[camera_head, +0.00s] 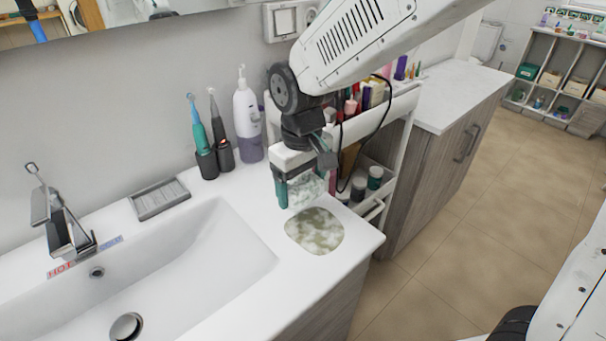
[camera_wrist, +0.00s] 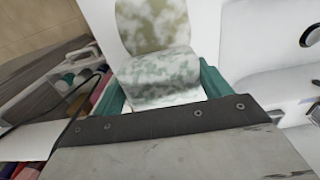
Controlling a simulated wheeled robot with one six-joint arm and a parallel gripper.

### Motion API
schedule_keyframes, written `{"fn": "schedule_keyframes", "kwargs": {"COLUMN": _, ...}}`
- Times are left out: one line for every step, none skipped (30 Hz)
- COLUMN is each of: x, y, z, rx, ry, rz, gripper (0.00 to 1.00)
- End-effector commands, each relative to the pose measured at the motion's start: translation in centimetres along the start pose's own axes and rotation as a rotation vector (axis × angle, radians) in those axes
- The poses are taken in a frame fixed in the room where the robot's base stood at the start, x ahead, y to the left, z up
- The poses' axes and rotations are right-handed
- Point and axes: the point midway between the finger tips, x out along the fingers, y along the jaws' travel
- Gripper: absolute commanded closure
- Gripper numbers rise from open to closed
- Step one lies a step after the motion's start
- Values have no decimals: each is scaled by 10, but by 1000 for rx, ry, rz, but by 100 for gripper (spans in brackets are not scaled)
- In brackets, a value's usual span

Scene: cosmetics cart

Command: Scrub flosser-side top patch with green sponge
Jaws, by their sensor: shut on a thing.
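A green-and-white mottled sponge (camera_head: 306,191) is between the teal fingers of my gripper (camera_head: 298,190). It sits just behind the patch, low over the counter; I cannot tell whether it touches the surface. The patch (camera_head: 314,232) is a rounded, olive and white mottled stain on the counter top, right of the basin. In the wrist view, the sponge (camera_wrist: 160,75) lies between the fingers of my gripper (camera_wrist: 162,90), and the patch (camera_wrist: 150,25) shows directly beyond it, partly hidden by the sponge.
A teal flosser or brush (camera_head: 198,130), a dark one (camera_head: 218,130) and a white pump bottle (camera_head: 247,115) stand along the wall. The basin (camera_head: 190,265) lies left. A cart (camera_head: 395,110) with cosmetics stands close behind my gripper. The counter's front right edge is near the patch.

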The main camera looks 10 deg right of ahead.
Motion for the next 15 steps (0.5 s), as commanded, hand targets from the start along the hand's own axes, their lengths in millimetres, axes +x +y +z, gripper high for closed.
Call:
{"fn": "schedule_keyframes", "kwargs": {"x": 6, "y": 0, "z": 0, "rx": 0, "ry": -4, "rz": 0, "gripper": 42}}
{"fn": "schedule_keyframes", "kwargs": {"x": 10, "y": 0, "z": 0, "rx": 0, "ry": -4, "rz": 0, "gripper": 42}}
{"fn": "schedule_keyframes", "kwargs": {"x": 14, "y": 0, "z": 0, "rx": 1, "ry": -3, "rz": 0, "gripper": 42}}
{"fn": "schedule_keyframes", "kwargs": {"x": 18, "y": 0, "z": 0, "rx": 1, "ry": -3, "rz": 0, "gripper": 42}}
{"fn": "schedule_keyframes", "kwargs": {"x": 22, "y": 0, "z": 0, "rx": 2, "ry": -3, "rz": 0, "gripper": 42}}
{"fn": "schedule_keyframes", "kwargs": {"x": 27, "y": 1, "z": 0, "rx": 2, "ry": -3, "rz": 0, "gripper": 42}}
{"fn": "schedule_keyframes", "kwargs": {"x": 31, "y": 1, "z": 0, "rx": 3, "ry": -4, "rz": 0, "gripper": 42}}
{"fn": "schedule_keyframes", "kwargs": {"x": 34, "y": 1, "z": 1, "rx": 3, "ry": -4, "rz": 0, "gripper": 42}}
{"fn": "schedule_keyframes", "kwargs": {"x": 39, "y": 1, "z": 1, "rx": 4, "ry": -3, "rz": 0, "gripper": 42}}
{"fn": "schedule_keyframes", "kwargs": {"x": 42, "y": 1, "z": 1, "rx": 4, "ry": -3, "rz": 0, "gripper": 42}}
{"fn": "schedule_keyframes", "kwargs": {"x": 46, "y": 2, "z": 1, "rx": 4, "ry": -3, "rz": 0, "gripper": 42}}
{"fn": "schedule_keyframes", "kwargs": {"x": 43, "y": 2, "z": 6, "rx": 5, "ry": 1, "rz": 0, "gripper": 42}}
{"fn": "schedule_keyframes", "kwargs": {"x": 43, "y": 2, "z": 11, "rx": 5, "ry": 1, "rz": 0, "gripper": 42}}
{"fn": "schedule_keyframes", "kwargs": {"x": 43, "y": 2, "z": 14, "rx": 6, "ry": 1, "rz": 0, "gripper": 42}}
{"fn": "schedule_keyframes", "kwargs": {"x": 43, "y": 3, "z": 19, "rx": 6, "ry": 2, "rz": 0, "gripper": 42}}
